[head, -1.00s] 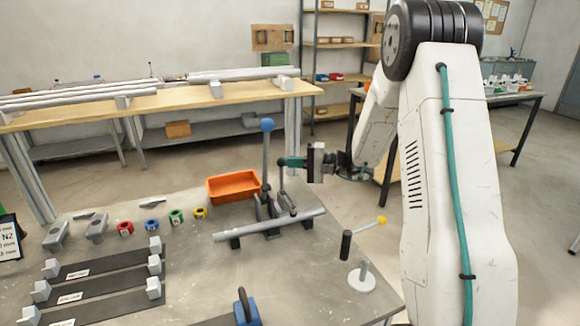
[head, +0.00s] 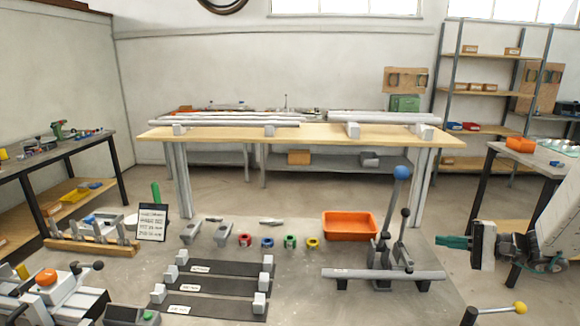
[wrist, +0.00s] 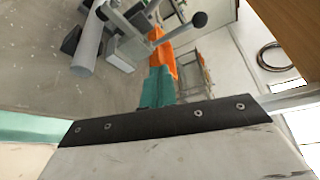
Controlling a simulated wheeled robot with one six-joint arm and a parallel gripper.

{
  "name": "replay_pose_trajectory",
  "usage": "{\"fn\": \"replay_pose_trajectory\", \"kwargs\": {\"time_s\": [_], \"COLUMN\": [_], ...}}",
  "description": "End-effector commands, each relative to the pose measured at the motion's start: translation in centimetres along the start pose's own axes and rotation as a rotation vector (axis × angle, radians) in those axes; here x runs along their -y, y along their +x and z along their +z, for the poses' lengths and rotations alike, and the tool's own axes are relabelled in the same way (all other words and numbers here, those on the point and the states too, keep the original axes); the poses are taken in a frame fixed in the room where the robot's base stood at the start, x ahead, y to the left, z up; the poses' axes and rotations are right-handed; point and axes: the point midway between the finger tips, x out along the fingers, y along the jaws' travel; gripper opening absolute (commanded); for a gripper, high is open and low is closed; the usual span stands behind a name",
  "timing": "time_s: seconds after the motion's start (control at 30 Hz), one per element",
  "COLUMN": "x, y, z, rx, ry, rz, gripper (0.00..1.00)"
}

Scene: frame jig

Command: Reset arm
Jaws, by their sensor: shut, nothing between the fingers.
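My gripper (head: 455,242) is at the right side of the head view, raised beside the worktable, with its teal fingers pointing left. The fingers are together with nothing between them. In the wrist view the teal fingers (wrist: 157,88) show past the dark plate. The toggle clamp (head: 385,240) with its blue ball handle stands left of my gripper, apart from it. A grey tube (head: 350,273) lies at the clamp's foot, resting on dark supports. The tube also shows at the upper left of the wrist view (wrist: 86,45).
An orange bin (head: 350,226) sits behind the clamp. Several coloured collars (head: 268,242) and labelled dark strips (head: 215,284) lie on the worktable (head: 310,305). A yellow-knobbed lever (head: 518,308) stands below my gripper. A wooden bench (head: 320,133) with long tubes runs behind.

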Motion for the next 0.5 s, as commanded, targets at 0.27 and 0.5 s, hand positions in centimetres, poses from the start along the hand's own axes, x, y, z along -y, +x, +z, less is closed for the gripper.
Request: {"fn": "replay_pose_trajectory", "kwargs": {"time_s": [0.27,0.5], "x": [-1.7,-2.1], "y": [1.2,0.6], "z": [10.5,20.2], "rx": [0.173,0.237], "ry": [0.118,0.046], "rz": [0.405,0.820], "gripper": [0.00,0.00]}}
